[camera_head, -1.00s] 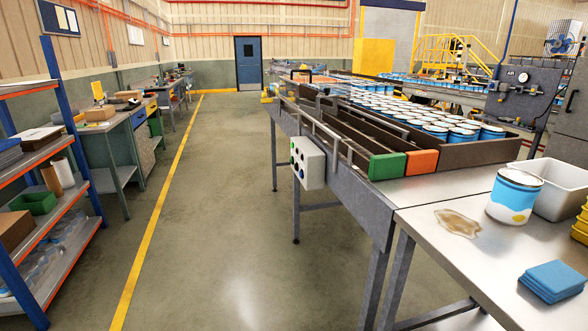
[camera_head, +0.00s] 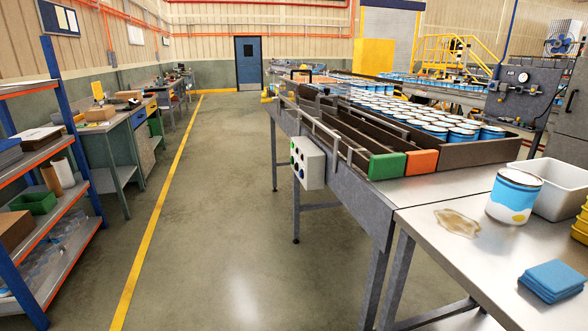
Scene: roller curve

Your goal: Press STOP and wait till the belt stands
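A light grey control box (camera_head: 307,163) with several small round buttons is fixed to the near side of the conveyor frame. A green button shows at its left edge; the other buttons look dark or pale, and I cannot tell which one is STOP. The conveyor belt (camera_head: 345,128) runs away from me between dark rails. Many blue and white cans (camera_head: 420,118) stand crowded on the wide section behind it. I cannot tell from these frames whether the belt is moving. Neither of my grippers is in view.
A steel table (camera_head: 430,205) at the right carries a can (camera_head: 515,196), a brown spill (camera_head: 457,222), blue cloths (camera_head: 552,281) and a white bin (camera_head: 558,187). Green (camera_head: 387,166) and orange (camera_head: 421,161) blocks close the lane ends. Shelves (camera_head: 45,165) stand left. The floor between is clear.

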